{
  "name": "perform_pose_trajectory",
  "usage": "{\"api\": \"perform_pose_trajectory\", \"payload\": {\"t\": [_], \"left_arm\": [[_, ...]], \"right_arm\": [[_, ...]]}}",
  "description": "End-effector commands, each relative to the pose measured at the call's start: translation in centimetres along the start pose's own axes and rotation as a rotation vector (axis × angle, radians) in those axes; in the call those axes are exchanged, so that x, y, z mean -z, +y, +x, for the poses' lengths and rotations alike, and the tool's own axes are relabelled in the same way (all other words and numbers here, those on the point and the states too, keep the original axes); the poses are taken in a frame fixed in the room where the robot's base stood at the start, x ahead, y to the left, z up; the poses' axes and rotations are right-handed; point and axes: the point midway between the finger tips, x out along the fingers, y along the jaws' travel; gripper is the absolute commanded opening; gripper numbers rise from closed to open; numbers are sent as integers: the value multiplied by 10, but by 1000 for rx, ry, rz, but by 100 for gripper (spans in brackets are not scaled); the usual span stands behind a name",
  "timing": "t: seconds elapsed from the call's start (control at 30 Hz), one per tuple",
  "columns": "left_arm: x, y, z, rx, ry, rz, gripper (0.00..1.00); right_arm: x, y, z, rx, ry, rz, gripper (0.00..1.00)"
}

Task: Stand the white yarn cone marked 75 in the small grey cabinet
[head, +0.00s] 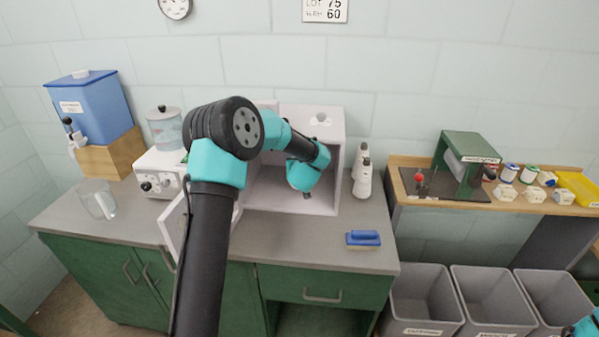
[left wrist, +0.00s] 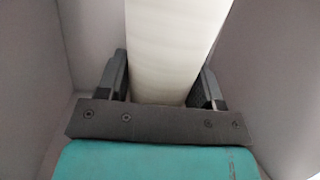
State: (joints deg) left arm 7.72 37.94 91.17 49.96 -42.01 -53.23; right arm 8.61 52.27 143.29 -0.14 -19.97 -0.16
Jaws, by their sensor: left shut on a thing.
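The small grey cabinet (head: 325,122) stands on the counter, open at the front, with its door (head: 173,228) swung out to the left. My left arm reaches into it, and the left gripper sits inside, mostly hidden behind my own arm in the head view. In the left wrist view my left gripper (left wrist: 165,85) is shut on a white yarn cone (left wrist: 172,45), with grey cabinet walls around it. No number shows on the held cone, and its base is out of sight. My right gripper is not in view; only a piece of my right arm shows at the lower right corner.
Two white cones (head: 363,180) stand just right of the cabinet. A blue brush (head: 363,238) lies near the counter's front. A white appliance (head: 160,178), a glass jug (head: 97,200) and a blue dispenser (head: 92,105) stand left. Grey bins (head: 425,295) stand right.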

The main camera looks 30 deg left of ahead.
Motion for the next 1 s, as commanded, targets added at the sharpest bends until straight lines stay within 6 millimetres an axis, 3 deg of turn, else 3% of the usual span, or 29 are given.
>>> {"api": "perform_pose_trajectory", "payload": {"t": [0.2, 0.67, 0.7, 0.93, 1.0], "left_arm": [[-30, 1, 9, -2, -3, 3, 23], [-36, 1, 11, -2, -2, 1, 23], [-36, 0, 11, -2, -3, 1, 64], [-35, 0, 11, -2, -3, 1, 86], [-35, 0, 11, -2, -3, 1, 86]], "right_arm": [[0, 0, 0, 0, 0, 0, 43], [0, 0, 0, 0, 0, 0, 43], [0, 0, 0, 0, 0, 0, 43], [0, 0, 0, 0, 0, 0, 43], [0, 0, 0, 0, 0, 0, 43]]}}
